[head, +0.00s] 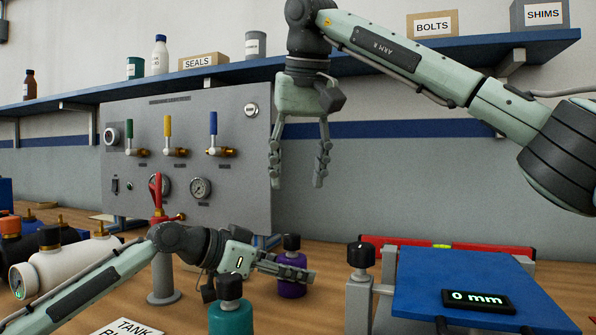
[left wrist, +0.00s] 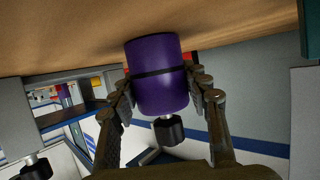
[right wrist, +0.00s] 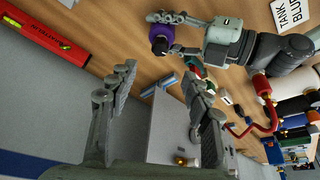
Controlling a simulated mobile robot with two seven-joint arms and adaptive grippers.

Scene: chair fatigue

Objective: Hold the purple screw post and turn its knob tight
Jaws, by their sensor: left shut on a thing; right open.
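The purple screw post (head: 291,277) stands on the wooden bench with its black knob (head: 291,242) on top. My left gripper (head: 292,268) is shut around the post's body from the left. In the left wrist view the purple post (left wrist: 160,85) sits between the two fingers, with its black knob (left wrist: 168,130) clear of them. My right gripper (head: 298,180) is open and empty, fingers pointing down, well above the post. In the right wrist view the post (right wrist: 162,38) shows beyond my open right fingers (right wrist: 160,85).
A teal post (head: 231,315) stands in front of my left gripper. A blue plate fixture (head: 425,280) with a black knob (head: 361,254) and a "0 mm" display stands to the right. A red level (head: 470,250) lies behind it. A grey valve panel (head: 240,130) stands at the back.

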